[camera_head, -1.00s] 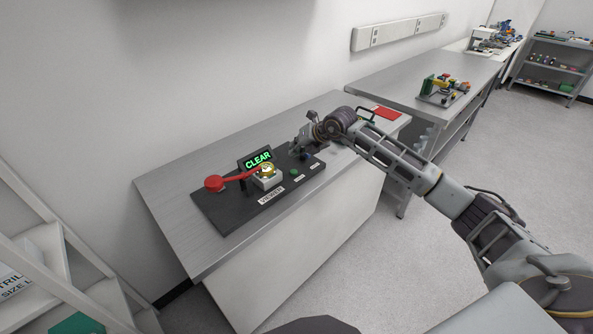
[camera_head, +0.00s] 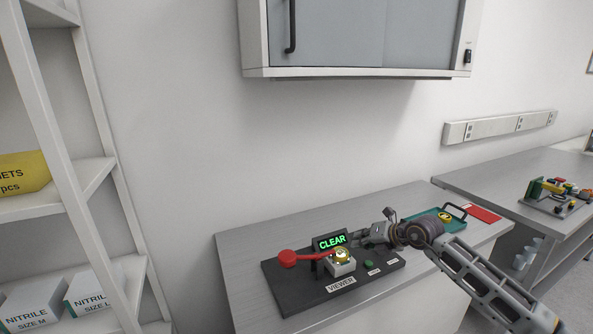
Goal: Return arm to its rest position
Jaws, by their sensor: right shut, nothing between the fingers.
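My right arm reaches in from the lower right, and its gripper (camera_head: 359,238) is shut and empty, just right of the lit display. It is over the back edge of the black viewer console (camera_head: 312,300); whether it touches the console, I cannot tell. The green display (camera_head: 332,241) reads CLEAR. A red lever (camera_head: 289,258) extends left from the small white block with a yellow-ringed top (camera_head: 342,262). A green button (camera_head: 369,265) sits to the right. My left gripper is out of view.
The console stands on a grey bench (camera_head: 245,256). A wall cabinet (camera_head: 360,72) hangs above. Shelves with glove boxes (camera_head: 35,303) stand at left.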

